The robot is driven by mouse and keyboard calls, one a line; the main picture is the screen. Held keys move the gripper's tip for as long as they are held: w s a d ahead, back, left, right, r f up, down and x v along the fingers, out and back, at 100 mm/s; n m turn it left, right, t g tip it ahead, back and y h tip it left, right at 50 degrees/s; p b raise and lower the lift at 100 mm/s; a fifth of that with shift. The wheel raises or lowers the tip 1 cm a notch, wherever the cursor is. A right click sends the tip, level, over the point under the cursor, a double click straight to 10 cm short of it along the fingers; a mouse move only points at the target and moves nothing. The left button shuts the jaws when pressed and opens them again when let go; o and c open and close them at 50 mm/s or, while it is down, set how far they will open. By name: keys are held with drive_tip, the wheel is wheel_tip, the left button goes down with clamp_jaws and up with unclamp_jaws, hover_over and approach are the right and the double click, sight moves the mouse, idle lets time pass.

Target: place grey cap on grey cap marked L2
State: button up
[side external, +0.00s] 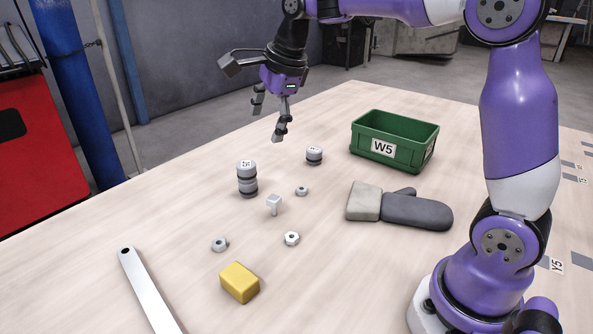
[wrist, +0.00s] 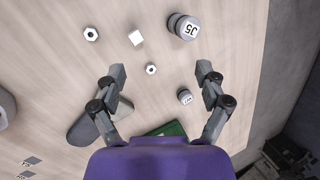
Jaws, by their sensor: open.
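A stack of grey caps (side external: 247,182) stands upright on the table; its top label seems to read J5 in the wrist view (wrist: 183,27). A single short grey cap (side external: 314,156) stands apart, to the right of the stack and farther back. It also shows in the wrist view (wrist: 184,98); its label is too small to read surely. I cannot make out an L2 mark on either. My gripper (side external: 268,117) is open and empty, above the table and behind the caps. In the wrist view its fingers (wrist: 160,70) are spread wide with nothing between the tips.
Small nuts (side external: 291,238) and a pale bolt-like piece (side external: 273,202) lie near the stack. A yellow block (side external: 239,283) and metal bar (side external: 146,285) lie in front.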

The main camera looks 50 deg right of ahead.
drive_tip(key=s+a+f+n+t, duration=0.1)
drive_tip(key=s+a+f+n, duration=0.1)
drive_tip(key=s+n, duration=1.6)
drive_tip(key=f+n, duration=0.1)
drive_tip(key=n, duration=0.2)
drive_tip(key=shift+s+a+t, duration=0.15)
drive_tip(key=shift+s+t, duration=0.15)
